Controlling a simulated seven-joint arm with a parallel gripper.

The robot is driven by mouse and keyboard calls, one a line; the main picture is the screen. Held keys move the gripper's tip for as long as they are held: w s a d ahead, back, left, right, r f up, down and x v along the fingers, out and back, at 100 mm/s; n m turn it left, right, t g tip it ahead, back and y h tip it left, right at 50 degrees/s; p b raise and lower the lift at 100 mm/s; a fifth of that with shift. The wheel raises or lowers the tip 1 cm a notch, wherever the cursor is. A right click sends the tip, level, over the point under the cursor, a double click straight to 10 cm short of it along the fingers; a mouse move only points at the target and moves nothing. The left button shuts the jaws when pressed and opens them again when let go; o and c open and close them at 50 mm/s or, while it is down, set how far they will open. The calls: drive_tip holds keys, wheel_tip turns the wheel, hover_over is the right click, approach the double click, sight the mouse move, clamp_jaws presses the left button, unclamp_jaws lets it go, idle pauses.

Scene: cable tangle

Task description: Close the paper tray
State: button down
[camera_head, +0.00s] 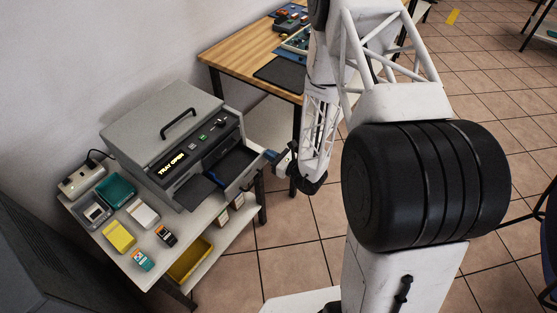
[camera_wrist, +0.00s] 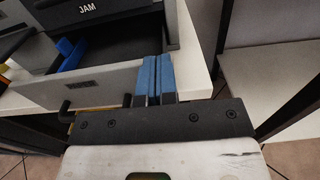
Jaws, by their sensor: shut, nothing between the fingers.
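The grey printer (camera_head: 165,125) stands on a small white table, and its lit display reads "TRAY OPEN". Its paper tray (camera_head: 243,179) is pulled out from the front, with a dark inside and a light grey front panel. In the wrist view the tray's front panel (camera_wrist: 40,88) lies at left, with a small dark handle on it. My gripper (camera_head: 269,155) is at the right end of the tray front. In the wrist view its blue fingertips (camera_wrist: 156,60) are together and empty, overlapping the panel's right end. I cannot tell if they touch it.
The white table (camera_head: 208,218) also holds a teal box (camera_head: 116,189), a yellow box (camera_head: 119,236) and several small items left of the tray. A yellow bin (camera_head: 190,261) sits on the shelf below. A wooden desk (camera_head: 235,52) stands behind. Tiled floor is open in front.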

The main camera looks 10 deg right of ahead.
drive_tip(key=x, duration=0.6)
idle(0.4)
drive_tip(key=v, duration=1.4)
drive_tip(key=shift+r, duration=0.1)
drive_tip(key=shift+a, duration=0.1)
idle(0.3)
drive_tip(key=s+a+n, duration=0.4)
drive_tip(key=n, duration=1.4)
drive_tip(key=shift+s, duration=0.2)
